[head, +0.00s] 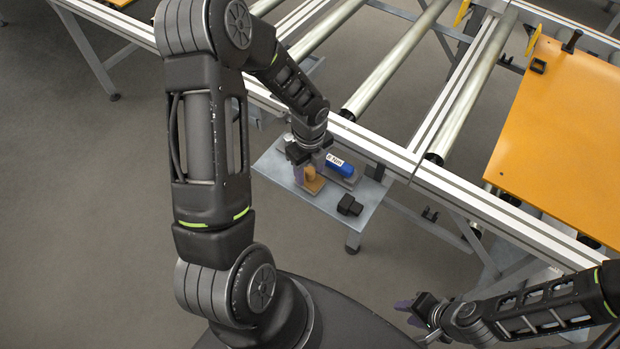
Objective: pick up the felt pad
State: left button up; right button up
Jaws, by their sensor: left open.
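My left gripper (308,172) points down over a small grey shelf (273,163) attached to the conveyor frame. It is open, with its fingers around or just above a small tan-orange piece (314,184), which looks like the felt pad. The gripper partly hides this piece, and I cannot tell whether the fingers touch it. My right gripper (409,312) is low in the picture, away from the shelf. It is small and partly hidden, so its jaw state is unclear.
A blue tool with a white label (340,168) lies just right of the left gripper. A black block (350,205) sits near the shelf's front edge. Conveyor rollers (395,62) and rails lie behind the shelf. An orange panel (562,130) lies at the right.

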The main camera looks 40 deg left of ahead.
pick_arm(q)
jog(key=shift+c, duration=0.2)
grip_shut()
dwell(0.3)
